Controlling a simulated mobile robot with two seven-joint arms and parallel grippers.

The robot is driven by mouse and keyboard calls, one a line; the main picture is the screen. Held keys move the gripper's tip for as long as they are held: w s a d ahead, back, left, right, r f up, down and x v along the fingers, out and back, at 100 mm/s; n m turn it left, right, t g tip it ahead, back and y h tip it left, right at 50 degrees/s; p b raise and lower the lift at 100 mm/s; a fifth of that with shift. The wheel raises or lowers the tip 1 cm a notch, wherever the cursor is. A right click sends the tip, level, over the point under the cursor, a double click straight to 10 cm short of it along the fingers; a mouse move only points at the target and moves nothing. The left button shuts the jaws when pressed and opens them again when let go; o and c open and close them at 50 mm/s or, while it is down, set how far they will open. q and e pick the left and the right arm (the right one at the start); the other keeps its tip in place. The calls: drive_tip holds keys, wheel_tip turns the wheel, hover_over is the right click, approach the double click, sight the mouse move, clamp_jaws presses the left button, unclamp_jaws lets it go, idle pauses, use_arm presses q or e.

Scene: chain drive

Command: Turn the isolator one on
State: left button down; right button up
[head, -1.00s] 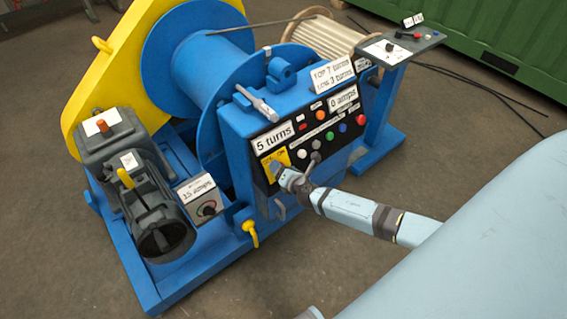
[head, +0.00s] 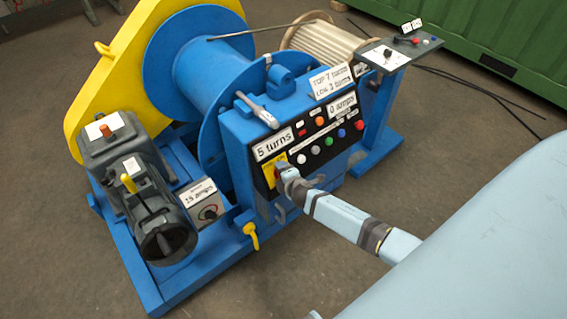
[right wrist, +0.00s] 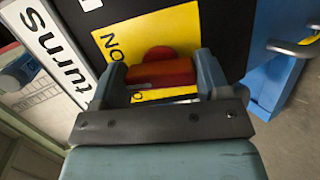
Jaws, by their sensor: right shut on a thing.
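The isolator is a red rotary handle (right wrist: 160,72) on a yellow plate (right wrist: 185,30) at the left end of the black control panel (head: 325,138). The plate carries black lettering, partly covered by my gripper; "NO" or "ON" can be read sideways. My right gripper (right wrist: 160,78) is shut on the red handle, one finger on each side of it. In the head view the right gripper (head: 284,175) meets the panel just below the "5 turns" label (head: 272,144) and hides most of the handle.
Coloured buttons sit right of the isolator, including a white one (head: 302,154) and a red one (head: 359,125). A grey motor (head: 150,215) and a "15 amps" box (head: 202,205) stand left. A yellow lever (head: 251,232) hangs below the panel. Open floor lies in front.

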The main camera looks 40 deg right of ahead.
drive_tip(key=shift+r+m+p, duration=0.15)
drive_tip(key=shift+m+p, duration=0.35)
drive_tip(key=shift+m, duration=0.4)
drive_tip(key=m+g+p, duration=0.1)
drive_tip(key=m+p, duration=0.1)
drive_tip(key=m, duration=0.1)
drive_tip(key=shift+m+y, duration=0.3)
drive_tip(key=shift+m, duration=0.1)
drive_tip(key=shift+m+p, duration=0.65)
drive_tip(key=shift+m, duration=0.05)
drive_tip(key=shift+f+m, duration=0.2)
drive_tip(key=shift+m, duration=0.1)
drive_tip(key=o, duration=0.9)
drive_tip(key=shift+o, duration=0.2)
drive_tip(key=p+v, duration=0.1)
drive_tip(key=v, duration=1.3)
drive_tip(key=shift+w+d+r, duration=0.2)
drive_tip(key=shift+r, duration=0.05)
